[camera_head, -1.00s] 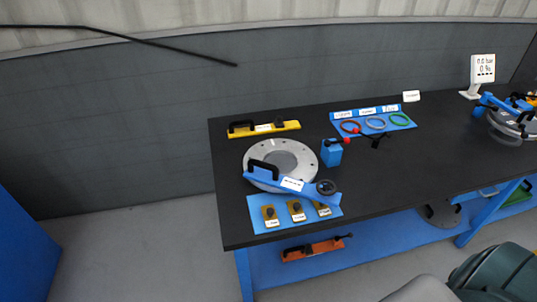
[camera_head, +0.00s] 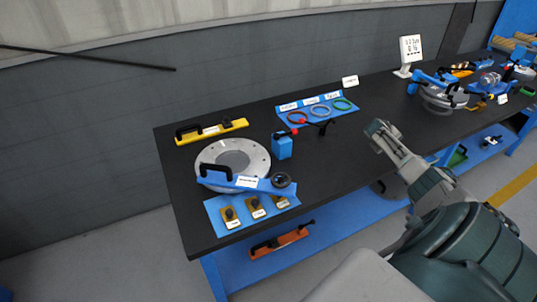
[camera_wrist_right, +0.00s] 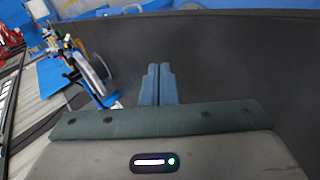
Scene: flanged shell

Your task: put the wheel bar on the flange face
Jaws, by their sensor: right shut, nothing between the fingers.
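The blue bar (camera_head: 255,184), with a black handle at its left end and a round black wheel at its right end, lies across the front part of a round grey metal flange (camera_head: 226,150). I take this to be the wheel bar. The wheel end reaches past the flange's right edge. Whether the bar sits flat on the face cannot be told. My left gripper is not in view.
A yellow bar (camera_head: 212,131) lies behind the flange. A blue block (camera_head: 282,146) with a red-ended lever stands right of it. A blue mat (camera_head: 213,212) with several brass-coloured pieces lies in front. A ring tray (camera_head: 280,110) and display (camera_head: 408,52) are farther right.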

